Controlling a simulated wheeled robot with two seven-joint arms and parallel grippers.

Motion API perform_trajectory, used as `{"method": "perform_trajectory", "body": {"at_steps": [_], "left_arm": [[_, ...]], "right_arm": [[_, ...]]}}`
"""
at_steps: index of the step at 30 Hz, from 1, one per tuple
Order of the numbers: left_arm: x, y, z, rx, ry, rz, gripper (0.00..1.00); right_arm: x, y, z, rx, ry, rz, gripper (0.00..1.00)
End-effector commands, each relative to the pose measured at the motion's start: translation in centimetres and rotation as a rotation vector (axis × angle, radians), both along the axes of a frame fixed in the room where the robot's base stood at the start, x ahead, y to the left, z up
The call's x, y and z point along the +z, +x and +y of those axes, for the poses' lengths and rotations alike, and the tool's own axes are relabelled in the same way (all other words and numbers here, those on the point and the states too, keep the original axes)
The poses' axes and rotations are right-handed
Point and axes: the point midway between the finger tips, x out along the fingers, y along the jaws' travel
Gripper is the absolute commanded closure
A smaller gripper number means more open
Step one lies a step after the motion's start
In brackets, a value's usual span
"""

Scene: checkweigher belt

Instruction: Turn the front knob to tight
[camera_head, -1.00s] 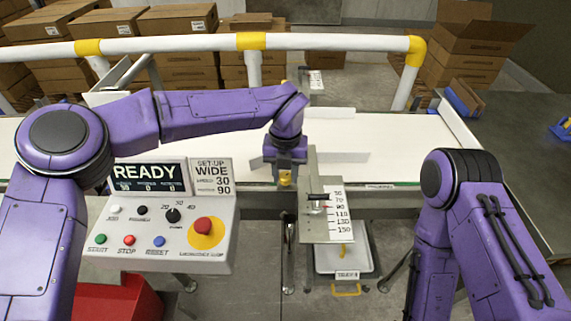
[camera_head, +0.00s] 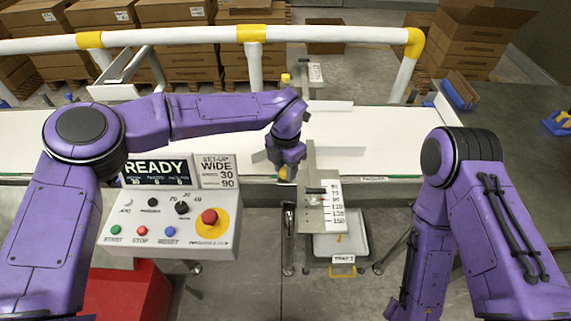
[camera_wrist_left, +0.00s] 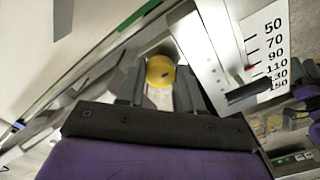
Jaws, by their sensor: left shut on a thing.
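The front knob (camera_wrist_left: 160,72) is yellow and round with a dark mark on its face. In the left wrist view it sits between the fingers of my left gripper (camera_wrist_left: 158,85). In the head view my left gripper (camera_head: 284,168) is at the belt's near edge, shut on the knob, and the knob (camera_head: 283,174) shows only as a small yellow patch below it. The rest of the knob is hidden by the gripper. My right arm (camera_head: 462,210) is at the right; its gripper is out of view.
A control panel (camera_head: 168,220) reading READY and WIDE is at the left. A second yellow knob (camera_head: 286,78) is across the white belt (camera_head: 390,145). A tray (camera_head: 340,245) sits below the scale.

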Motion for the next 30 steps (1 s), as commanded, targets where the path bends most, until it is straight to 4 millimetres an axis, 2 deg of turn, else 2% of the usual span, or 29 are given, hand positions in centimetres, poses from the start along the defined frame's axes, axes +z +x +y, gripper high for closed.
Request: {"method": "perform_trajectory", "body": {"at_steps": [16, 17, 19, 27, 30], "left_arm": [[0.33, 0.26, -0.03, -0.025, -0.003, -0.008, 0.95], [0.33, 0.26, -0.03, -0.025, -0.003, -0.008, 0.61], [0.32, 0.23, -0.03, -0.025, -0.003, -0.008, 0.39], [0.15, 0.10, -0.03, -0.025, -0.001, -0.003, 0.39], [0.78, 0.16, -0.02, -0.024, -0.001, -0.006, 0.39]], "right_arm": [[0.24, 0.00, 0.00, 0.000, 0.000, 0.000, 0.57], [0.24, 0.00, 0.00, 0.000, 0.000, 0.000, 0.57], [0.24, 0.00, 0.00, 0.000, 0.000, 0.000, 0.57], [0.18, 0.00, 0.00, 0.000, 0.000, 0.000, 0.57], [-0.18, 0.00, 0.00, 0.000, 0.000, 0.000, 0.57]]}}
